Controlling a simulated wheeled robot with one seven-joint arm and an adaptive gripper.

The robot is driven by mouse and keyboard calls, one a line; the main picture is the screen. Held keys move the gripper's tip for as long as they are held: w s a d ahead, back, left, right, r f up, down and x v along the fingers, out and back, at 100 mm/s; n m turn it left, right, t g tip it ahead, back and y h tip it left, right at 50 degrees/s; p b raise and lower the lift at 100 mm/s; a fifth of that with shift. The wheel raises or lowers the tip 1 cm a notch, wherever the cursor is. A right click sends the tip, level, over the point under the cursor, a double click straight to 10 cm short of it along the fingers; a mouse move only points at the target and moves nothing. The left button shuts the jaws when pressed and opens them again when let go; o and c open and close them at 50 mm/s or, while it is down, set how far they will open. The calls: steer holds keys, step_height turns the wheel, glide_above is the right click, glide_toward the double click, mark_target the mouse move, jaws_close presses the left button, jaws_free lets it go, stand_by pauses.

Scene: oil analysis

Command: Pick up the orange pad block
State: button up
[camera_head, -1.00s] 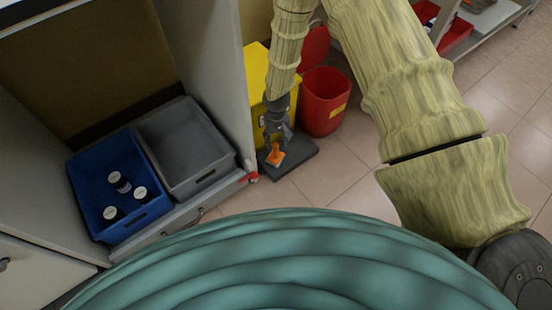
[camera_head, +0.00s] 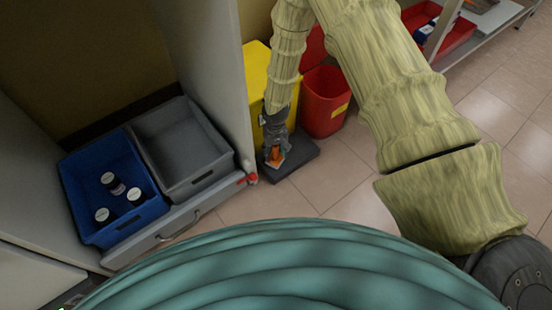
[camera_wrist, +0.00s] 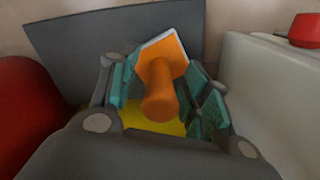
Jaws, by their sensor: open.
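The orange pad block (camera_head: 274,155) is down at the dark grey slab on the floor, in the middle of the head view. In the wrist view the orange pad block (camera_wrist: 160,80) has a round orange knob towards me and a square plate with a white edge. My gripper (camera_head: 273,150) reaches down over it from above. In the wrist view my gripper (camera_wrist: 165,95) is open, with its teal finger pads on either side of the block. I cannot tell whether the pads touch it. The gripper partly hides the block in the head view.
The dark slab (camera_head: 305,153) lies on the tiled floor. A yellow bin (camera_head: 257,75) and a red bin (camera_head: 325,103) stand close behind. A cabinet wall (camera_head: 205,60) is to the left, with a blue crate (camera_head: 85,190) of bottles and a grey crate (camera_head: 185,150).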

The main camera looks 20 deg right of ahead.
steer(key=shift+c, duration=0.5)
jaws_close()
steer(key=shift+s+r+p, duration=0.2)
steer(key=shift+r+p, duration=0.45)
steer(key=shift+p, duration=0.25)
step_height(320, 180, up, 6)
steer(key=p, duration=0.3)
steer(key=shift+r+p, duration=0.2)
steer(key=shift+p, duration=0.1)
steer(key=s+d+p, duration=0.3)
steer(key=s, duration=0.6)
steer(key=s+d+p, duration=0.2)
steer(key=s+d, duration=0.1)
steer(key=s, duration=0.6)
steer(key=shift+s+d+f+p, duration=0.2)
steer(key=shift+d+f+p, duration=0.1)
steer(key=shift+d+p, duration=0.1)
